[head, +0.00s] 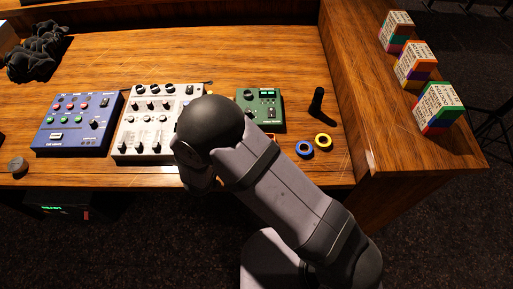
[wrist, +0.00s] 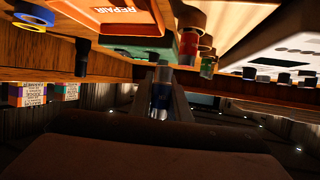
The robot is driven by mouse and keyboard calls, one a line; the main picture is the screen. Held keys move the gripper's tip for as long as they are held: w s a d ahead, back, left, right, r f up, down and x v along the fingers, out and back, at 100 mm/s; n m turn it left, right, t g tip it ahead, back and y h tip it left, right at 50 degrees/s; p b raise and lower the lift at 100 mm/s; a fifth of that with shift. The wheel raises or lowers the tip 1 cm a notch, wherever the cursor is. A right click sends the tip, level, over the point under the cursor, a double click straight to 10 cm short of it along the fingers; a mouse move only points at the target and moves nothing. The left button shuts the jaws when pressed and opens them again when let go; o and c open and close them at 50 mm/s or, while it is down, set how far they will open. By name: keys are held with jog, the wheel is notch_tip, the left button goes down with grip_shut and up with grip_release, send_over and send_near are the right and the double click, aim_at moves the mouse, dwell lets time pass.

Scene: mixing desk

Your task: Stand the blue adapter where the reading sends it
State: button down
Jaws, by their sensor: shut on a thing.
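In the wrist view my gripper (wrist: 161,100) is shut on a small silver cylinder with a dark blue band, which appears to be the blue adapter (wrist: 161,88). My arm hides both in the head view. An orange tray or pad marked REPAIR (wrist: 118,12) is close by in the wrist view. A green device with small displays (head: 259,108) stands on the desk right of the white mixer; its reading is too small to make out. A red-banded cylinder (wrist: 188,44) and a greenish one (wrist: 208,64) show near the gripper.
The white mixer (head: 150,130) and blue device (head: 75,122) stand left of my arm. A blue ring (head: 305,148), yellow ring (head: 323,141) and black upright piece (head: 318,103) are to the right. Several boxes (head: 415,65) line the side ledge. The desk's back is mostly clear.

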jog(key=s+d+r+m+g+h, duration=0.2)
jog(key=d+r+m+h, duration=0.15)
jog(key=d, duration=0.35)
jog(key=shift+w+a+f+p, duration=0.1)
jog(key=shift+f+p, duration=0.15)
jog(key=shift+f, duration=1.4)
jog(key=shift+w+a+f+p, duration=0.1)
jog(key=shift+f+p, duration=0.15)
jog(key=shift+f, duration=1.4)
jog(key=shift+f, duration=0.1)
jog(key=shift+f+p, duration=0.45)
jog(key=shift+f, duration=1.55)
jog(key=shift+f, duration=0.1)
jog(key=c, duration=1.7)
grip_release()
jog(key=shift+o, duration=0.2)
